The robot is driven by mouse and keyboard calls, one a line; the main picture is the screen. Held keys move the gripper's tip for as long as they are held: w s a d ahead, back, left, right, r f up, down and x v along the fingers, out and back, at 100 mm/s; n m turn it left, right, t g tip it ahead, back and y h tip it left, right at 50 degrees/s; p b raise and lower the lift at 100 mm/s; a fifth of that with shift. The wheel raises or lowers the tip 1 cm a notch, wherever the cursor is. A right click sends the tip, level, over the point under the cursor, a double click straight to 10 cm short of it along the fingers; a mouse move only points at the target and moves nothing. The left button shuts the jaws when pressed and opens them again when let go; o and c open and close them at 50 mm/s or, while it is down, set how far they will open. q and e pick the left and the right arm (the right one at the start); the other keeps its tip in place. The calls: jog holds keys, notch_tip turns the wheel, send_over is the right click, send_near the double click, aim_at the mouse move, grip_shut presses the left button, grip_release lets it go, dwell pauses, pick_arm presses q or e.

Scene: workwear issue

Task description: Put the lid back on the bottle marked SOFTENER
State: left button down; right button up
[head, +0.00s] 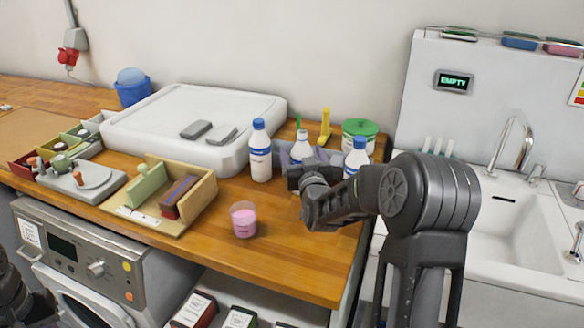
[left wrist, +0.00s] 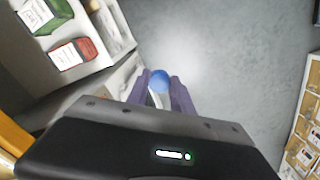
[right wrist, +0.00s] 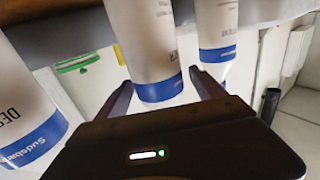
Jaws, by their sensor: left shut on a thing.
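Several white bottles with blue label bands stand at the back of the wooden counter. The left one (head: 260,152) and the right one (head: 357,156) have blue caps. The middle bottle (head: 301,147) shows a pale top with no blue cap. My right gripper (head: 298,165) is at the middle bottle. In the right wrist view its open fingers (right wrist: 165,85) stand either side of a bottle (right wrist: 148,40); the marking cannot be read fully. In the left wrist view my left gripper (left wrist: 163,92) is shut on a blue lid (left wrist: 160,79), above the floor.
A pink-filled cup (head: 243,220) stands in front of the bottles, near the counter's front edge. A green-lidded tub (head: 359,134) is behind them. A wooden organiser (head: 190,192) and white case (head: 190,115) lie left; a sink (head: 510,215) is right.

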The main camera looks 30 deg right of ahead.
grip_shut()
dwell(0.7)
jog(key=shift+r, duration=0.25)
pick_arm(q)
jog(key=shift+f+b, duration=0.35)
pick_arm(e)
notch_tip(320, 180, up, 10)
jog(key=shift+f, duration=0.15)
dwell(0.6)
dwell(0.6)
jog(key=c, duration=0.7)
grip_release()
grip_shut()
